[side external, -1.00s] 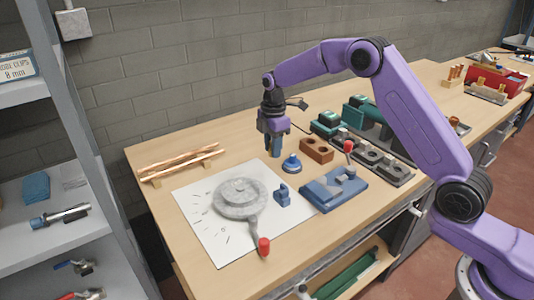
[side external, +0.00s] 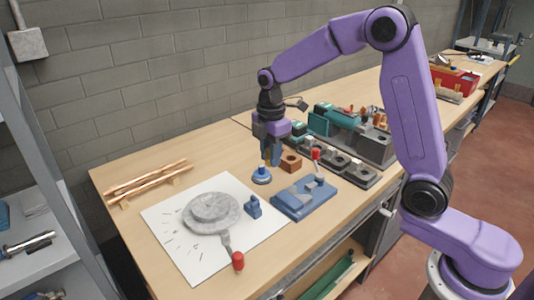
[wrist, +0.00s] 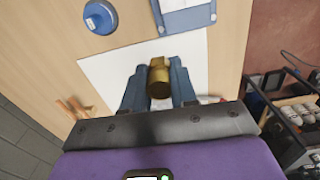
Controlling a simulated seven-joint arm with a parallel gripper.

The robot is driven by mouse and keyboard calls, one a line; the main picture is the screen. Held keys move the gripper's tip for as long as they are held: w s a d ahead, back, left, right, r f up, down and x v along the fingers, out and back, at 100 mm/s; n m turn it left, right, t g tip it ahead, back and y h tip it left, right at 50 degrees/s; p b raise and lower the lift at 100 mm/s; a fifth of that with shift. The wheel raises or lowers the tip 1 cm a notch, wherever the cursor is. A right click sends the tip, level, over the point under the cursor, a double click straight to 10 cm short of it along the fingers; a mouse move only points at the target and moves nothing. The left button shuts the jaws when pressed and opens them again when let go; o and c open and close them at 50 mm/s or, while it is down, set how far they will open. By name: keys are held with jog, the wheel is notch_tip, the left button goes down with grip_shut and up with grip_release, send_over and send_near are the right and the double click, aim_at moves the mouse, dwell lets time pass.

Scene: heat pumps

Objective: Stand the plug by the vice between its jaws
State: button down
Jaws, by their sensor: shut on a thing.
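My gripper (side external: 271,158) is shut on a brass plug (wrist: 159,80), which shows between the blue-grey fingers in the wrist view. It holds the plug above the bench, near the round blue knobbed piece. The blue vice (side external: 303,197) sits on the bench, to the right of and nearer than my gripper in the side view. Part of the vice shows at the top of the wrist view (wrist: 186,18). The plug is apart from the vice. The plug's lower end is hard to make out in the side view.
The round blue piece (side external: 261,177) and a brown block (side external: 291,162) stand close to my gripper. Copper rods (side external: 148,181) lie at the left. Green-and-grey equipment stands behind right.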

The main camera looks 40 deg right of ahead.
jog(key=s+d, duration=0.5)
jog(key=d, duration=0.2)
jog(key=shift+d+f, duration=0.2)
dwell(0.4)
jog(key=shift+s, duration=0.1)
jog(key=shift+f, duration=3.05)
jog(key=shift+f, duration=1.9)
